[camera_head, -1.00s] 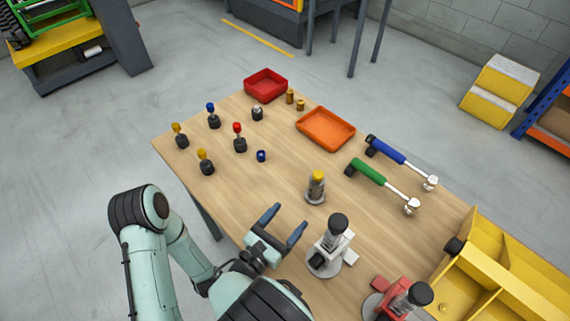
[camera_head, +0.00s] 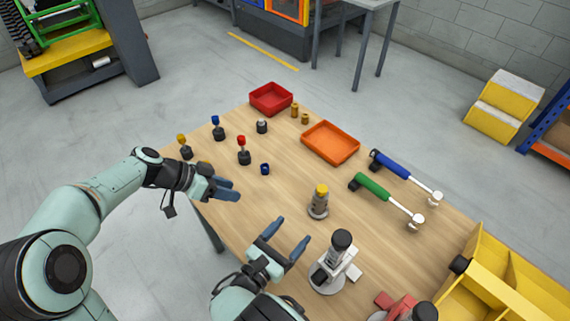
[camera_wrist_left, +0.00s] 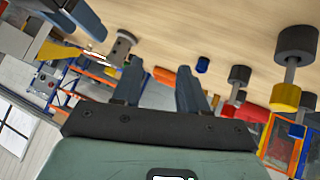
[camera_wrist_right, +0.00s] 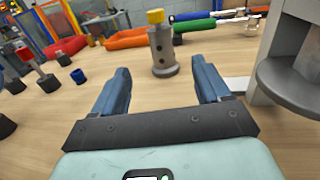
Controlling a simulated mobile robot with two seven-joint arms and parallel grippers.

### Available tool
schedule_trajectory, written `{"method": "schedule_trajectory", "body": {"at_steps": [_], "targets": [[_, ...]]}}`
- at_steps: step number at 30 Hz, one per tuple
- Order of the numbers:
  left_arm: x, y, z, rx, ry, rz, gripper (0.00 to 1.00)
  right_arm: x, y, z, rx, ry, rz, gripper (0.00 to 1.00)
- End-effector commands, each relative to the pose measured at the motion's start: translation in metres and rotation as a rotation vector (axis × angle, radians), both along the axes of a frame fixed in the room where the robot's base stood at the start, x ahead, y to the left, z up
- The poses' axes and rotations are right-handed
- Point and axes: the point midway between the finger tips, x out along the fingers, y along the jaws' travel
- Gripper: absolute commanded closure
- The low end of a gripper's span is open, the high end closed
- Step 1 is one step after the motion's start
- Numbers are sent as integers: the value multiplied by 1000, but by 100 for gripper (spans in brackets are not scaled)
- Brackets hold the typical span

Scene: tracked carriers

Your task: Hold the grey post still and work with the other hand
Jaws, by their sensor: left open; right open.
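The grey post (camera_head: 318,207) is a short upright cylinder with a yellow top on a round base, standing on the wooden table. My right gripper (camera_head: 288,236) is open and empty, low over the table to the near left of the post. In the right wrist view the post (camera_wrist_right: 163,52) stands beyond the open fingertips, between their lines and apart from them. My left gripper (camera_head: 228,189) is open and empty above the table's left part, left of the post. In the left wrist view the post (camera_wrist_left: 121,47) shows beyond the fingers.
Several knobbed pegs (camera_head: 243,150) stand at the table's left. Red (camera_head: 271,105) and orange (camera_head: 330,158) trays lie behind. Green (camera_head: 371,186) and blue (camera_head: 390,165) handled tools lie right. A grey-white press (camera_head: 330,275) stands close right of my right gripper; a yellow bin (camera_head: 500,250) is further right.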

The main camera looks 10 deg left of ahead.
Motion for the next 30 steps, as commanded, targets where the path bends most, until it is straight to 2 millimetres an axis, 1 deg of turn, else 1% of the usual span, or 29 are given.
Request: {"method": "schedule_trajectory", "body": {"at_steps": [1,2,3,6,9,12,17,20,30], "targets": [[13,-26,12,4,-50,-104,57,0,0,0,0,0,0,24],[19,-39,20,5,-76,-157,57,0,0,0,0,0,0,24],[25,-56,29,7,-113,-227,57,0,0,0,0,0,0,24],[35,-94,49,7,-189,-372,57,0,0,0,0,0,0,24],[40,-120,64,5,-247,-474,57,0,0,0,0,0,0,24],[42,-136,74,3,-284,-534,57,0,0,0,0,0,0,24],[42,-143,78,2,-300,-564,57,6,-3,0,0,-1,-2,24],[42,-143,78,1,-300,-563,57,17,-9,0,0,-1,-3,24],[42,-143,78,2,-299,-560,57,76,-40,0,0,-1,-4,24]]}}
